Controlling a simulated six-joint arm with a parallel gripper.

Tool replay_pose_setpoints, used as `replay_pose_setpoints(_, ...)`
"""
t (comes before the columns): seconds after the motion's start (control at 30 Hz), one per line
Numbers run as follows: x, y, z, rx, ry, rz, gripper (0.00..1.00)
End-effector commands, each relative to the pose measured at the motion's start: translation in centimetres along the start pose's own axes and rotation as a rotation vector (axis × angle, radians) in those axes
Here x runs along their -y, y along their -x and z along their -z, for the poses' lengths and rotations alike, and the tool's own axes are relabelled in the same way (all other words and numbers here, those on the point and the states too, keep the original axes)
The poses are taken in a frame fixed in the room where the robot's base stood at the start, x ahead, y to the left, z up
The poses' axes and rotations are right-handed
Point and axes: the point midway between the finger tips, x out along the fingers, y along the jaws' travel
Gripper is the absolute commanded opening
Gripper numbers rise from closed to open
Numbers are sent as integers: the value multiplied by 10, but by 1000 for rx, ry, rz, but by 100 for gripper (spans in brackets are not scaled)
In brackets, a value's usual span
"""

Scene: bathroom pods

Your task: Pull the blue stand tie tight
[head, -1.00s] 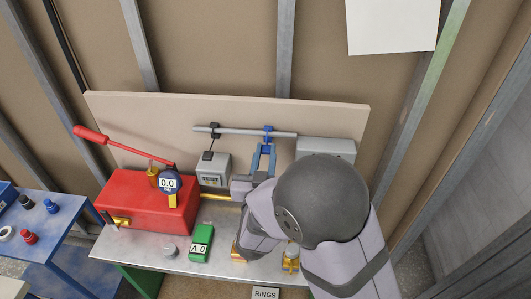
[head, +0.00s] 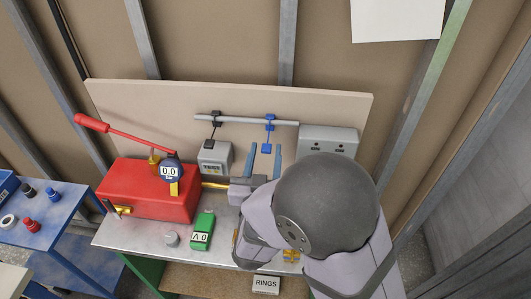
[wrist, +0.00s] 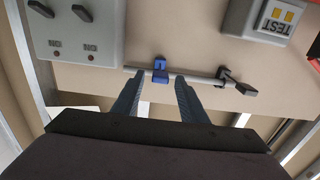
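The blue stand tie (head: 270,122) is around the grey pipe (head: 240,120) on the backboard, with a short strap ending in a blue block (head: 266,148) below it. In the wrist view, the blue tie (wrist: 160,70) shows on the pipe between and beyond my fingertips. My gripper (head: 265,149) is open, its two blue fingers apart on either side of the hanging block in the head view. Neither finger visibly touches the tie. Whether the tie is tight cannot be told.
A black tie (head: 216,118) is on the pipe to the left, above a grey TEST box (head: 214,158).

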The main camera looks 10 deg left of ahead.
Motion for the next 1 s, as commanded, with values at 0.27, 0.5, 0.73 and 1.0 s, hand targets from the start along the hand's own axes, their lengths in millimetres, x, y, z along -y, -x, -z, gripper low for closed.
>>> replay_pose_setpoints(0.27, 1, 11, -1, -1, -1, 3, 39)
replay_pose_setpoints(0.5, 2, 41, -2, -2, -2, 6, 39)
replay_pose_setpoints(0.73, 1, 58, 3, 6, 4, 0, 39)
replay_pose_setpoints(1.0, 1, 70, 2, 3, 3, 0, 39)
